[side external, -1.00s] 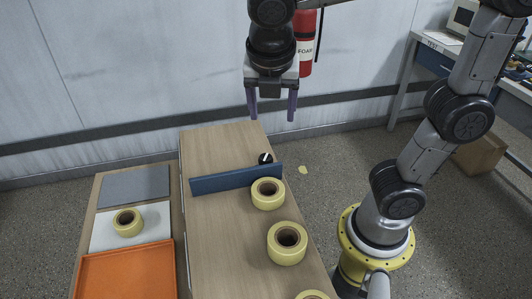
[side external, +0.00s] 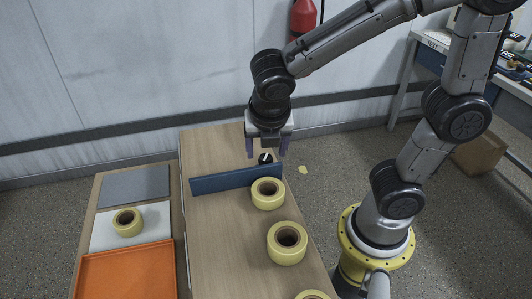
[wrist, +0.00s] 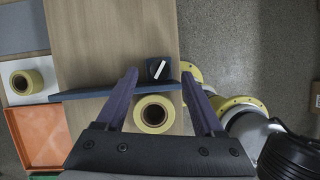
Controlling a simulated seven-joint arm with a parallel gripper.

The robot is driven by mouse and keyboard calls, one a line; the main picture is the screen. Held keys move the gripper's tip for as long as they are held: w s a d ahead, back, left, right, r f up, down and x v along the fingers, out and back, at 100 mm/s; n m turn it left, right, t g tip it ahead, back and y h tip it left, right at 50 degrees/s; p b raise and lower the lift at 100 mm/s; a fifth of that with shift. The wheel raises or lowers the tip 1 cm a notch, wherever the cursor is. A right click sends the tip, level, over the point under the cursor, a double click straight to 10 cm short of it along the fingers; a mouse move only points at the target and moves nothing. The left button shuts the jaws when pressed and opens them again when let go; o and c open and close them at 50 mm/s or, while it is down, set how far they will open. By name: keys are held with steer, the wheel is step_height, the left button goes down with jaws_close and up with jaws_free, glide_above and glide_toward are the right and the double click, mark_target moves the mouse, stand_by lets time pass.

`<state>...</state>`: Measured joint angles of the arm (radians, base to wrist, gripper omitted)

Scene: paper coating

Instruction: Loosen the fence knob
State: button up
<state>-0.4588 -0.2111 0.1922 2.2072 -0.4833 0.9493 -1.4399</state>
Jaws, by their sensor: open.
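The fence knob (side external: 265,158) is a small black knob with a white bar, at the right end of the blue fence (side external: 225,181) on its far side. In the wrist view the knob (wrist: 156,69) lies between and beyond the two fingertips, just behind the fence (wrist: 90,92). My gripper (side external: 266,156) is open and empty. In the side view its two purple fingers show on either side of the knob, at about its height or just above; I cannot tell whether they touch it. In the wrist view my gripper (wrist: 160,76) has its fingers spread wide.
Yellow tape rolls stand on the wooden bench (side external: 215,235) in front of the fence (side external: 267,193). At left are a grey sheet (side external: 135,185), a white sheet with a roll (side external: 127,221), and an orange tray (side external: 125,270). The bench behind the fence is clear.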

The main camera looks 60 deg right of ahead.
mark_target(266, 163)
steer(key=shift+x, duration=1.3)
steer(key=shift+c, duration=0.3)
jaws_close()
